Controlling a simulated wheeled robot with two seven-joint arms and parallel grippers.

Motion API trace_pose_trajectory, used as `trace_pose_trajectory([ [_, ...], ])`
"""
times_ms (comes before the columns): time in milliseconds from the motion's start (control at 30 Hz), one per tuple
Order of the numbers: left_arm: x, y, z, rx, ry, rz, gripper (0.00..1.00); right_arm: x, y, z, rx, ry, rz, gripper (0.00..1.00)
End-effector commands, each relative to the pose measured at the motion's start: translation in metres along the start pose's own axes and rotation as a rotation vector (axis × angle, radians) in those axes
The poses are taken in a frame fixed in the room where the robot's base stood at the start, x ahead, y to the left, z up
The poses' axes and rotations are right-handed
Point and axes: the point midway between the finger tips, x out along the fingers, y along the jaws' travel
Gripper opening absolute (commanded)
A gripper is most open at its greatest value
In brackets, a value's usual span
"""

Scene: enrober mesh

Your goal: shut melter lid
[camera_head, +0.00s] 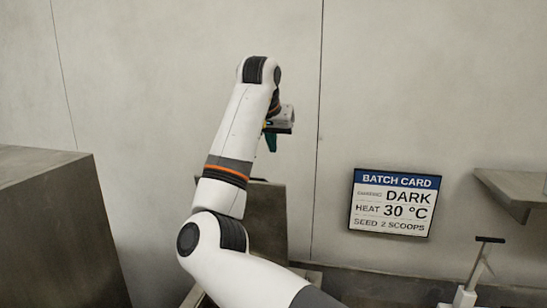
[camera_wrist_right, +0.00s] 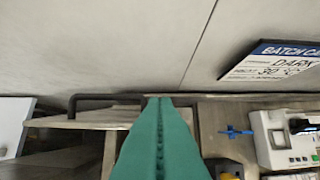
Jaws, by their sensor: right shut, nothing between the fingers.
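The melter lid (camera_head: 268,215) looks like a grey-brown metal panel standing raised near the wall, partly hidden behind my right arm. In the right wrist view a metal panel with a dark bar handle (camera_wrist_right: 75,101), apparently the lid, lies left of and around my fingertips. My right gripper (camera_head: 271,143) has teal fingers pressed together, with nothing between them. In the head view it is above the panel's top edge; in the wrist view the fingertips (camera_wrist_right: 160,100) overlap the panel's edge, and I cannot tell whether they touch. My left gripper is not in view.
A batch card (camera_head: 393,203) reading DARK, 30 °C hangs on the wall at right. A metal shelf (camera_head: 515,190) juts out at far right, above a white device (camera_head: 465,295). A large metal block (camera_head: 60,235) stands at left. A white control box (camera_wrist_right: 285,140) shows at right in the wrist view.

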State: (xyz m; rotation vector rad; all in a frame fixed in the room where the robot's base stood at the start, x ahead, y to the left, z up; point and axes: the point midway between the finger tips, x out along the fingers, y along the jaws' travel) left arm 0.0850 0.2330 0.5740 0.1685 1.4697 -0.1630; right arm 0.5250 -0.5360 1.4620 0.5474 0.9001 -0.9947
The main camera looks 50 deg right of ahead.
Motion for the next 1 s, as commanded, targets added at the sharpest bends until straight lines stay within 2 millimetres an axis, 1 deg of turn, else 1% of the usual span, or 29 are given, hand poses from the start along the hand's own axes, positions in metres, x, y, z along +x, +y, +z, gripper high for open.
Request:
trace_pose_trajectory([
  [33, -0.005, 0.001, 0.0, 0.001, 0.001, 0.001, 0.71, 0.006, 0.0, 0.0, 0.0, 0.004, -0.002, 0.0],
  [167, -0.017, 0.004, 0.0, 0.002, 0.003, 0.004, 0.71, 0.03, 0.0, 0.001, -0.002, 0.004, -0.004, 0.0],
  [433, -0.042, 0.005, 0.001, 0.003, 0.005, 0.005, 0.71, 0.088, -0.001, 0.001, -0.001, 0.003, -0.004, 0.0],
  [600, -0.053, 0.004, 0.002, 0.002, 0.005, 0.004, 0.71, 0.081, 0.001, -0.021, -0.001, -0.001, 0.0, 0.0],
  [700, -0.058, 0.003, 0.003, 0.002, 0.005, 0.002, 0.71, 0.078, 0.001, -0.03, -0.001, -0.002, 0.0, 0.0],
  [833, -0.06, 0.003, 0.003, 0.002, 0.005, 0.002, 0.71, 0.077, 0.0, -0.036, 0.0, -0.002, -0.001, 0.0],
  [1000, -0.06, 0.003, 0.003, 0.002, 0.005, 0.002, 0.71, 0.078, 0.0, -0.038, 0.0, -0.001, -0.001, 0.0],
])
